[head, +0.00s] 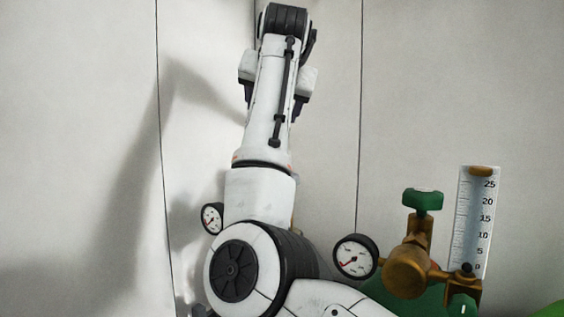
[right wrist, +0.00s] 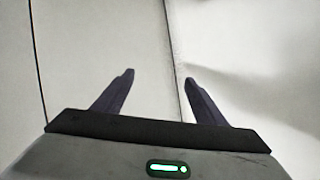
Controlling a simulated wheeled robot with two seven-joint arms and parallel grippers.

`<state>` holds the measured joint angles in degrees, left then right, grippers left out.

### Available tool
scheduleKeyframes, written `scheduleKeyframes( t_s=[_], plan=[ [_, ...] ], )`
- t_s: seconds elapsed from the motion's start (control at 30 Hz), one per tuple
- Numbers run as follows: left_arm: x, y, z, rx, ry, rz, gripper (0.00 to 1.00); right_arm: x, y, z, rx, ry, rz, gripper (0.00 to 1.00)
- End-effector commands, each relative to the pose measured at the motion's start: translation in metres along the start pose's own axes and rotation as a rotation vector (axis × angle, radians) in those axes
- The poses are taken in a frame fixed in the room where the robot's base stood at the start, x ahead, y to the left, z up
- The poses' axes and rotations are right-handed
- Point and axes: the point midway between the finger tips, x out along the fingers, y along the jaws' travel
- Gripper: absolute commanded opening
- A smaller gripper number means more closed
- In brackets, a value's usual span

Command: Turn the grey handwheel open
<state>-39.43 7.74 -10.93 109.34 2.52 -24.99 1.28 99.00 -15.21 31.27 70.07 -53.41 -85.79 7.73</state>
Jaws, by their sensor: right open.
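I see no grey handwheel in either view; my arm covers part of the equipment in the head view. A green handwheel (head: 423,200) tops a brass regulator (head: 406,268) at the lower right. My right gripper (right wrist: 159,76) is open and empty in the right wrist view, its two dark fingers apart before a pale wall. In the head view my raised right arm hides most of that gripper (head: 273,108); its dark fingers show on both sides of the arm, well above and left of the green handwheel. My left gripper is not in view.
A round gauge (head: 355,257) sits left of the brass regulator, and another gauge (head: 212,218) shows left of my arm. A clear flow tube with a scale (head: 474,220) stands at the right. A pale panelled wall (head: 80,120) fills the background. Green surfaces show at the lower right.

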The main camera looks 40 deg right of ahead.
Motion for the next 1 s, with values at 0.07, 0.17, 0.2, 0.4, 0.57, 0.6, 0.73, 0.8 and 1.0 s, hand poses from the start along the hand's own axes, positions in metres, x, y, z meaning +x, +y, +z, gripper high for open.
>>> scheduleKeyframes(
  t_s=[0.07,0.17,0.2,0.4,0.57,0.6,0.73,0.8,1.0],
  plan=[
    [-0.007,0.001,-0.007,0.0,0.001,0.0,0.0,-0.007,0.011,0.008,-0.002,-0.148,0.059,0.65],
    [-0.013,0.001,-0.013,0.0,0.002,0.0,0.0,-0.026,0.023,0.028,-0.026,-0.351,0.132,0.65],
    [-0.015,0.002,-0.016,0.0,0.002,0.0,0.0,-0.038,0.025,0.036,-0.044,-0.431,0.155,0.65],
    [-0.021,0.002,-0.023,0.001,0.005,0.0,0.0,-0.089,0.027,0.059,-0.124,-0.679,0.231,0.65],
    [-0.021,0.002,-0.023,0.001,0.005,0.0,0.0,-0.095,0.03,0.07,-0.139,-0.728,0.253,0.65],
    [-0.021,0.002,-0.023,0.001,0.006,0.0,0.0,-0.091,0.032,0.073,-0.139,-0.73,0.254,0.65],
    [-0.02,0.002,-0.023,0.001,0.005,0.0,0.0,-0.075,0.038,0.087,-0.138,-0.727,0.256,0.65],
    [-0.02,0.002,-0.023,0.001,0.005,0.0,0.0,-0.065,0.042,0.096,-0.138,-0.726,0.256,0.65],
    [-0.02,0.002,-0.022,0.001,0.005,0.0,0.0,-0.04,0.051,0.117,-0.139,-0.723,0.253,0.65]
  ],
)
